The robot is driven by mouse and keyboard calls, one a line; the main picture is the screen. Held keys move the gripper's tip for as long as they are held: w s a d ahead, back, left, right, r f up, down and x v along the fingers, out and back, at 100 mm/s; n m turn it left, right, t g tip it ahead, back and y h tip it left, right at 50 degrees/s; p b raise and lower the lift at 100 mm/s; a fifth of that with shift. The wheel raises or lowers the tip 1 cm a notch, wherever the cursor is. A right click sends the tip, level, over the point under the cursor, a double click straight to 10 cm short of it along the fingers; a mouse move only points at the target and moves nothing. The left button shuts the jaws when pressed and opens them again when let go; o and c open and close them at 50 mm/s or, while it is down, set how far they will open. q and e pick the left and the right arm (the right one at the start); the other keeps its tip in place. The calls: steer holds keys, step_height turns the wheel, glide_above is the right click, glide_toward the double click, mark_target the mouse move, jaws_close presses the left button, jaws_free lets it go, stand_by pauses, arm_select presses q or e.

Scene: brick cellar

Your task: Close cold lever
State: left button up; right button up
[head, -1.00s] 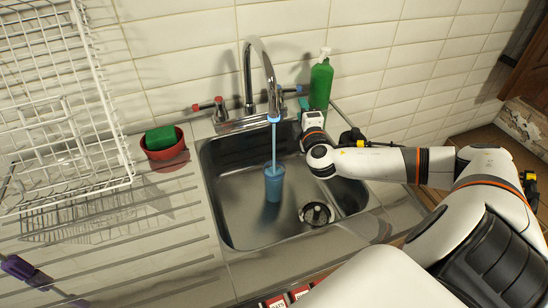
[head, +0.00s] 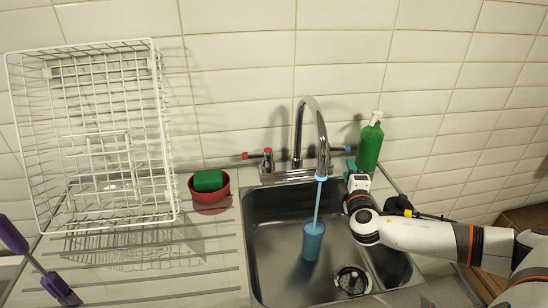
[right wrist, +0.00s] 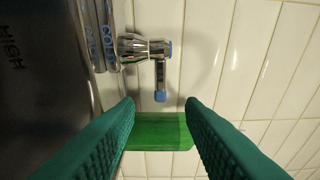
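The faucet (head: 298,140) stands behind the sink, with a blue stream running from its spout into a blue cup (head: 313,241). The cold lever (head: 348,149) has a blue tip, right of the faucet. In the right wrist view the lever (right wrist: 160,78) hangs from its chrome valve (right wrist: 135,48), blue tip toward the gap between my right fingers. My right gripper (head: 350,165), with teal fingers, is beside the lever, open and empty; the fingers also show in the right wrist view (right wrist: 158,112). Two purple fingers of my left gripper (head: 36,263) show apart at the lower left.
A green bottle (head: 370,145) stands just behind my right gripper. The red-tipped hot lever (head: 256,156) is left of the faucet. A red bowl with a green sponge (head: 210,189) and a white wire rack (head: 100,215) are on the drainboard. The steel sink (head: 275,215) has open space.

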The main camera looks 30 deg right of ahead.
steer(key=shift+a+r+n, duration=0.15)
steer(key=shift+a+n, duration=0.05)
steer(key=shift+n, duration=0.2)
steer(key=c, duration=0.6)
steer(key=shift+s+a+r+n+p, duration=0.15)
steer(key=shift+a+n+p, duration=0.1)
steer(key=shift+n+p, duration=0.35)
jaws_close()
steer(key=n+g+y+p, duration=0.25)
steer(key=n+p, duration=0.35)
steer(key=n, duration=1)
glide_toward(343, 150)
steer(key=shift+g+h, duration=0.25)
steer(key=shift+h, duration=0.1)
steer(key=x, duration=0.4)
steer(key=p+x, duration=0.1)
steer(key=x, duration=0.1)
steer(key=shift+w+a, duration=0.1)
steer(key=shift+w, duration=0.3)
